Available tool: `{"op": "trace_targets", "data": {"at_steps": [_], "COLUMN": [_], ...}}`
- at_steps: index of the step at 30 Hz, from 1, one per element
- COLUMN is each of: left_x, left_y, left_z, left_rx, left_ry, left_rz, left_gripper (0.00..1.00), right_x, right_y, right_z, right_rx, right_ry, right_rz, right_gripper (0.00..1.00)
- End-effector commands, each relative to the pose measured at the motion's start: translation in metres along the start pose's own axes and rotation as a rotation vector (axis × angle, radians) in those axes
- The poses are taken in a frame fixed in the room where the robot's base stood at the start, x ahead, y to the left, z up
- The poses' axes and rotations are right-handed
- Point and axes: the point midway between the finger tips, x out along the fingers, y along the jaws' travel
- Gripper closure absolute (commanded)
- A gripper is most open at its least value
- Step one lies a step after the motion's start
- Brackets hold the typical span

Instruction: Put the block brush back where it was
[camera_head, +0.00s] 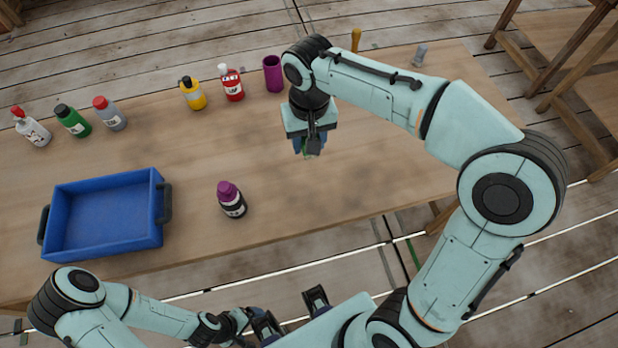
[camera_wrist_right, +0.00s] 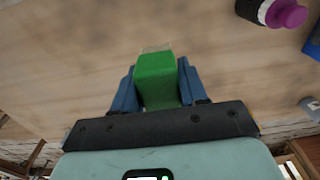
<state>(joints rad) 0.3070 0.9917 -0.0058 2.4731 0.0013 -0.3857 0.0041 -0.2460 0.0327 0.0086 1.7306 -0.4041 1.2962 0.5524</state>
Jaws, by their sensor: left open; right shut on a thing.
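My right gripper (camera_head: 307,148) is over the middle of the wooden table, pointing down. In the right wrist view its two blue fingers (camera_wrist_right: 157,88) are shut on a green block (camera_wrist_right: 158,82), which looks like the block brush. A pale edge shows at the block's far end. In the head view only a small green bit of it shows between the fingers; the gripper hides the rest. I cannot tell whether it touches the table. My left gripper (camera_head: 290,312) is open and empty, in front of the table's near edge.
A purple-capped bottle (camera_head: 231,199) stands left of my right gripper, and a blue tray (camera_head: 158,228) farther left. Several bottles and a purple cup (camera_head: 273,74) line the far side. A yellow-handled item (camera_head: 355,40) and a grey item (camera_head: 420,55) are at the back right. The table's right part looks clear.

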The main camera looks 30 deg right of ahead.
Motion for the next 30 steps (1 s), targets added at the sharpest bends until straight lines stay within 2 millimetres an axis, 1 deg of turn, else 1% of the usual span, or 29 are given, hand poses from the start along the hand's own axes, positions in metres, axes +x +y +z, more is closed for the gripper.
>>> {"op": "trace_targets", "data": {"at_steps": [1,3,9,12,15,20,23,27,30], "left_x": [0.004,0.008,0.016,0.019,0.021,0.022,0.024,0.026,0.027], "left_y": [-0.002,-0.004,-0.007,-0.008,-0.009,-0.009,-0.010,-0.011,-0.011], "left_z": [0.001,0.002,0.003,0.003,0.004,0.004,0.004,0.004,0.004], "left_rx": [-0.001,-0.002,-0.003,-0.003,-0.003,-0.003,-0.004,-0.004,-0.004], "left_ry": [-0.002,-0.004,-0.007,-0.008,-0.009,-0.009,-0.010,-0.011,-0.011], "left_rz": [-0.001,-0.001,-0.003,-0.003,-0.003,-0.003,-0.003,-0.004,-0.004], "left_gripper": [0.09,0.09,0.09,0.09,0.09,0.09,0.09,0.09,0.09], "right_x": [0.015,0.034,0.089,0.113,0.130,0.143,0.155,0.176,0.184], "right_y": [0.001,0.001,0.001,0.001,0.001,0.000,0.001,0.001,0.000], "right_z": [0.002,0.003,0.004,0.004,0.005,0.004,0.005,0.005,0.005], "right_rx": [0.000,-0.001,0.000,0.000,0.000,0.000,0.000,0.001,0.000], "right_ry": [-0.006,-0.007,-0.007,-0.006,-0.004,-0.002,-0.003,-0.003,-0.002], "right_rz": [0.003,0.004,0.003,0.003,0.001,0.001,0.002,0.002,0.001], "right_gripper": [0.82,0.82,0.82,0.82,0.82,0.82,0.82,0.82,0.82]}}
